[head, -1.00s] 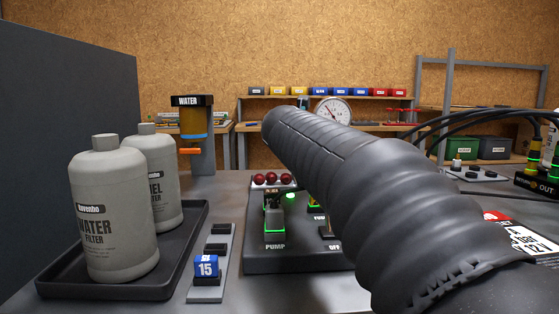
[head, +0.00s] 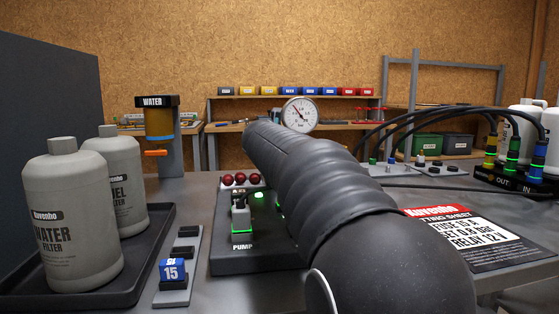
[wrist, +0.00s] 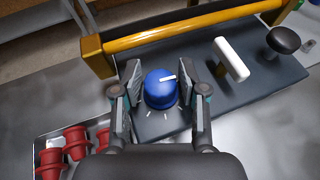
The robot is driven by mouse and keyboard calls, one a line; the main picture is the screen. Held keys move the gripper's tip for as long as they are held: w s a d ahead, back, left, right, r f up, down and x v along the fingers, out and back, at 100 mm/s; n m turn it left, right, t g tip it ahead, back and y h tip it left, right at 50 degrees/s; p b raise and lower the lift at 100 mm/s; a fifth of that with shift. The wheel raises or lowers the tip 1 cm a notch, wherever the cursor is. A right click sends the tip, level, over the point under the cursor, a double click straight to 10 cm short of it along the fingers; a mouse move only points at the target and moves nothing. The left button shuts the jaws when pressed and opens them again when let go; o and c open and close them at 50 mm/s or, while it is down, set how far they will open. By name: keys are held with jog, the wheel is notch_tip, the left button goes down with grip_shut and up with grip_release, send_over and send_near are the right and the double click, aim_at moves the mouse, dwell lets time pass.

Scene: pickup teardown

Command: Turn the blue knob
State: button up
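The blue knob (wrist: 161,88) sits on a dark panel (wrist: 148,128) in the wrist view. A white pointer line on its top points to the right, and white tick marks are on the panel below it. My gripper (wrist: 162,84) is open around the knob, one finger on its left and one on its right. Small gaps seem to show between the fingers and the knob; contact cannot be told for certain. In the head view my arm hides my gripper, and the knob does not show.
A yellow bar (wrist: 180,28) runs behind the knob. A white lever (wrist: 231,60) and a black round knob (wrist: 283,40) stand to its right. Red parts lie in a tray (wrist: 45,143) at lower left. In the head view, a pump switch panel (head: 255,262) stands left of my arm.

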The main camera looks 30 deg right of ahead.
grip_shut()
jog(key=shift+a+f+m+g+h, duration=0.1)
jog(key=shift+f+m+g+h, duration=0.05)
jog(key=shift+m+g+h, duration=1.15)
jog(key=shift+m+h, duration=0.1)
jog(key=shift+m, duration=0.2)
jog(key=o, duration=0.6)
grip_release()
jog(key=shift+r, duration=0.2)
jog(key=v, duration=1.2)
jog(key=shift+f, duration=0.15)
